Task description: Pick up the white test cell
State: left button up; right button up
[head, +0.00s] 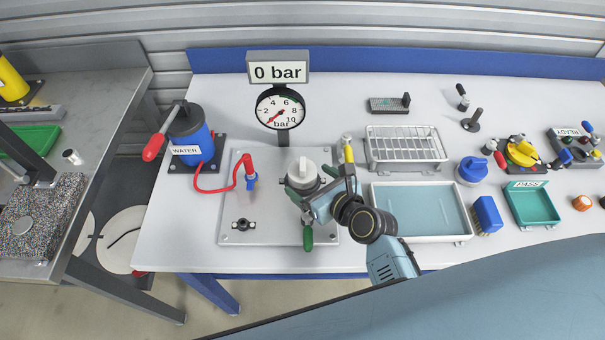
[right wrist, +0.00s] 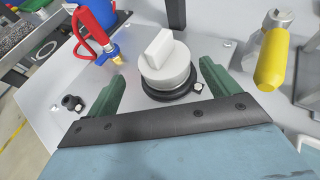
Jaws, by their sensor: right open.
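The white test cell (head: 302,171) is a short white cylinder with a raised bar across its top. It stands upright in a dark ring on the grey plate (head: 232,214), as the right wrist view also shows (right wrist: 166,62). My right gripper (head: 307,183) is open. In the right wrist view its green fingers (right wrist: 162,72) are spread to either side of the cell, with gaps between them and it. I cannot tell how far the fingertips are above the plate. My left gripper is not in view.
A red and blue hose connector (head: 249,172) stands left of the cell, a yellow-handled part (head: 348,154) right of it. A green handle (head: 307,236) is at the plate's front. The gauge (head: 281,108) is behind. A wire rack (head: 404,147) and pale tray (head: 420,238) lie right.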

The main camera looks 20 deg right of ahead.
aim_at(307, 176)
jog(key=x, duration=0.4)
jog(key=shift+w+d, duration=0.1)
jog(key=shift+d, duration=0.25)
jog(key=shift+w+f, duration=0.1)
jog(key=shift+w, duration=0.1)
jog(key=shift+a, duration=0.1)
jog(key=shift+c, duration=0.2)
jog(key=c, duration=1.2)
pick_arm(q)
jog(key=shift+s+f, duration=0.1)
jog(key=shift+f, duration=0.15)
pick_arm(e)
jog(key=shift+c, duration=0.5)
